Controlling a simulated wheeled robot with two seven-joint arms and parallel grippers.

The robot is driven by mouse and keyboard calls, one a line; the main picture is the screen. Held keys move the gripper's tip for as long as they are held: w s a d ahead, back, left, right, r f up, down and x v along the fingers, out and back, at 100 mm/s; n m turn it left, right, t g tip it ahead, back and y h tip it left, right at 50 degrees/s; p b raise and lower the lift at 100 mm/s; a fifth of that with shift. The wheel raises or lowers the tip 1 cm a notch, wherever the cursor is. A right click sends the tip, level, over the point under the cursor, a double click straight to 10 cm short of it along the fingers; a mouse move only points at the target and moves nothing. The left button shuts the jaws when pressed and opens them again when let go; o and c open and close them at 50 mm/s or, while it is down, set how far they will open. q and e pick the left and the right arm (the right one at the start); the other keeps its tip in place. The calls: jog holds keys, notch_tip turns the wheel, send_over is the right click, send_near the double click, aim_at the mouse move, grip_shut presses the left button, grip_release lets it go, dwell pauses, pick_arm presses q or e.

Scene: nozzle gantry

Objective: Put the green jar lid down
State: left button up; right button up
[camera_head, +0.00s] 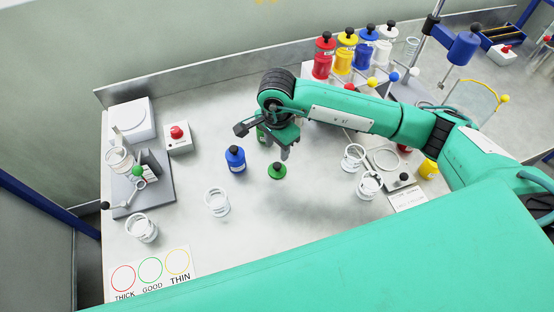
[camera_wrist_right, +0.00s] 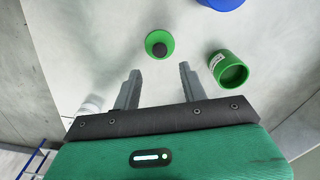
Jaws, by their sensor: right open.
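The green jar lid (camera_head: 277,171) with its black knob lies on the table in the head view. It also shows in the right wrist view (camera_wrist_right: 160,45), beyond my fingertips and apart from them. My right gripper (camera_head: 285,148) is above the table behind the lid, open and empty. In the right wrist view its two fingers (camera_wrist_right: 158,75) stand apart with nothing between them. The open green jar (camera_wrist_right: 232,69) is right of the fingers in the wrist view. In the head view, the green jar (camera_head: 262,134) is mostly hidden by my right gripper. My left gripper is not in view.
A blue jar (camera_head: 235,160) stands left of the lid. A red button box (camera_head: 178,138) is at back left. Coloured canisters (camera_head: 323,57) line the back right. The table's front middle is clear.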

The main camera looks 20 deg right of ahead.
jog(key=shift+r+b, duration=0.45)
jog(key=shift+r, duration=1.65)
jog(key=shift+s+f, duration=0.1)
